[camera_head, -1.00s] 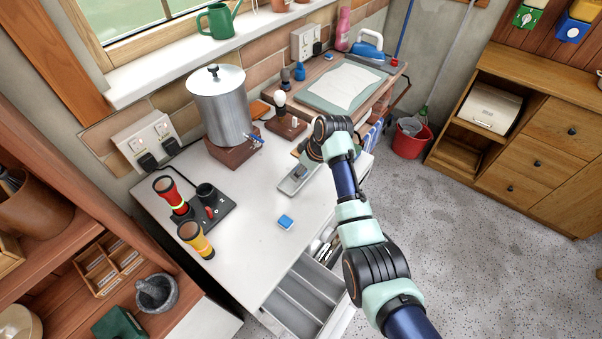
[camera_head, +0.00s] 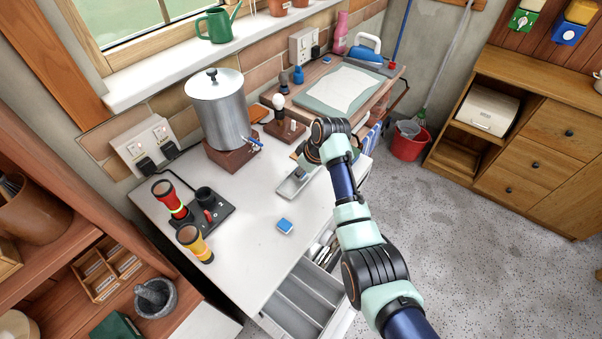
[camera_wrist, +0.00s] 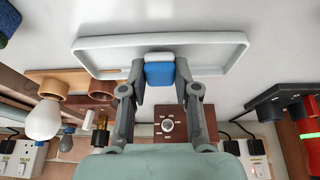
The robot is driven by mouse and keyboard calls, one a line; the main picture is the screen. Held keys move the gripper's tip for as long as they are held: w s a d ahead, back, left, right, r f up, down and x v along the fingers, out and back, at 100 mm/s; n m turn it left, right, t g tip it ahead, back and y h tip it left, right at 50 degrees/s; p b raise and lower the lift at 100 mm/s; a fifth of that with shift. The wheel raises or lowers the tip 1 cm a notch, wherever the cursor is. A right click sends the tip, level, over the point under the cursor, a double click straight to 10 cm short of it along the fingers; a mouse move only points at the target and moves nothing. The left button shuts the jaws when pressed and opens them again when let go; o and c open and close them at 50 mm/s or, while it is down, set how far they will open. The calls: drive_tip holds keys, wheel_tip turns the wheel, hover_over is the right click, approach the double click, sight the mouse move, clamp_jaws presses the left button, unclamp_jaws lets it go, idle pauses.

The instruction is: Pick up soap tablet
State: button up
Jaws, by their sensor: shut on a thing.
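A small blue and white block, which I take for the soap tablet (camera_wrist: 160,74), is between my gripper's fingers in the wrist view. My gripper (camera_wrist: 160,86) is shut on its two sides. Block and fingertips are at a shallow pale rimmed tray (camera_wrist: 105,43); I cannot tell if the block touches it. In the head view my gripper (camera_head: 301,168) is over the same tray (camera_head: 291,191) on the white worktop, and my wrist hides most of the fingers and the held block.
Another blue and white block (camera_head: 285,226) lies on the worktop (camera_head: 240,262). A metal urn (camera_head: 218,110), a bulb stand (camera_head: 285,128) and two torches, red (camera_head: 170,198) and yellow (camera_head: 194,243), stand around. An open drawer (camera_head: 303,298) is below the front edge.

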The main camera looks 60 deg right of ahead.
wheel_tip(320, 180, up, 19)
drive_tip(key=p, duration=0.1)
drive_tip(key=shift+r, duration=0.15)
